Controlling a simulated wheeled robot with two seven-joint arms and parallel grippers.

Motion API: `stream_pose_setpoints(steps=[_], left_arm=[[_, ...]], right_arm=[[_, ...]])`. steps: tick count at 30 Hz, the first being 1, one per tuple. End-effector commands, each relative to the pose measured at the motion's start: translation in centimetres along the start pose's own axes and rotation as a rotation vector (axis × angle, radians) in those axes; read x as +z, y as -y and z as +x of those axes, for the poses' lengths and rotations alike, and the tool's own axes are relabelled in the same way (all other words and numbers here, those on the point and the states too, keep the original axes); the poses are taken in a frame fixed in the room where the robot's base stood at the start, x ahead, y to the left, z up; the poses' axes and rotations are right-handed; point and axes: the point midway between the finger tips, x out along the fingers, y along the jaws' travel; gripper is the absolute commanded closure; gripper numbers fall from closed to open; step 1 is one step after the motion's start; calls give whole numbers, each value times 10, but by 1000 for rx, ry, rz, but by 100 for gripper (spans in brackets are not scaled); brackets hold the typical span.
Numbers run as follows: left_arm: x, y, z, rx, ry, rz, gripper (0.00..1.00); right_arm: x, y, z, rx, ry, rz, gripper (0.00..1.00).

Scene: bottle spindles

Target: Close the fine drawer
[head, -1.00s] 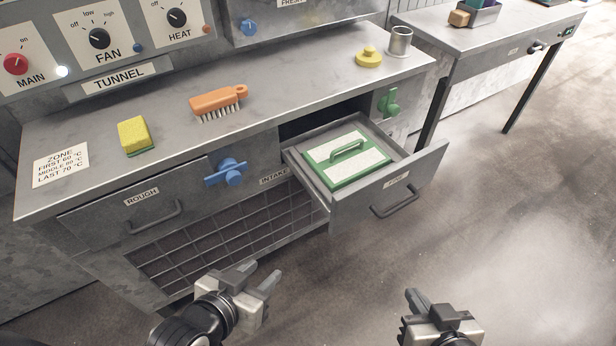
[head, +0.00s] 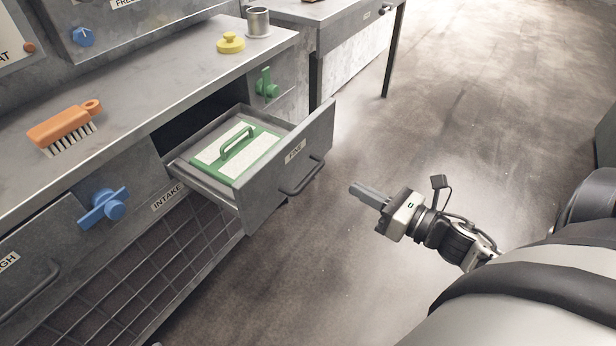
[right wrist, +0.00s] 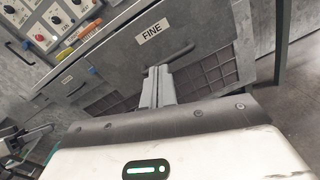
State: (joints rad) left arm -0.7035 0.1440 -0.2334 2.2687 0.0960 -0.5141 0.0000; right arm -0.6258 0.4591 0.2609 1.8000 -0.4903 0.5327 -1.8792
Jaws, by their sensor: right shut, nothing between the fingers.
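The fine drawer (head: 318,134) stands pulled out of the grey bench, its front labelled FINE and fitted with a bar handle (head: 303,178). A white panel with a green frame and green handle (head: 236,155) lies inside it. My right gripper (head: 356,190) is shut and empty, in front of the drawer front and apart from it, pointing toward it. In the right wrist view the shut fingers (right wrist: 158,76) point at the drawer front (right wrist: 190,28), below its label. What looks like my left gripper (right wrist: 28,136) shows small at that view's left edge; its jaws are unclear.
A green latch knob (head: 266,84) sits on the bench face beside the drawer opening. A blue knob (head: 104,208) is left of it. An orange brush (head: 64,126), yellow knob (head: 231,43) and metal cup (head: 258,22) stand on top.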

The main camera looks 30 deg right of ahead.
Motion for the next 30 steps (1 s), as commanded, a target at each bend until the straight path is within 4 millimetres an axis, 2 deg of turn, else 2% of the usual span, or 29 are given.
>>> stream_pose_setpoints(steps=[1, 3, 8, 11, 24, 30], left_arm=[[5, 0, 2, 4, -1, 0, 44], [5, -1, 2, 7, -5, 2, 44], [0, -1, 0, 9, -14, 6, 44], [0, -1, 0, 9, -13, 7, 44], [2, 2, 2, 5, -10, 8, 44], [2, 2, 2, 4, -10, 8, 44]], right_arm=[[-3, 6, -2, 26, -3, -113, 100], [-2, 8, -4, 53, -3, -221, 100], [1, 9, 4, 75, -1, -305, 100], [2, 7, 19, 75, 1, -304, 100], [1, 1, 108, 73, 1, -298, 100], [0, 0, 129, 71, -1, -296, 100]])
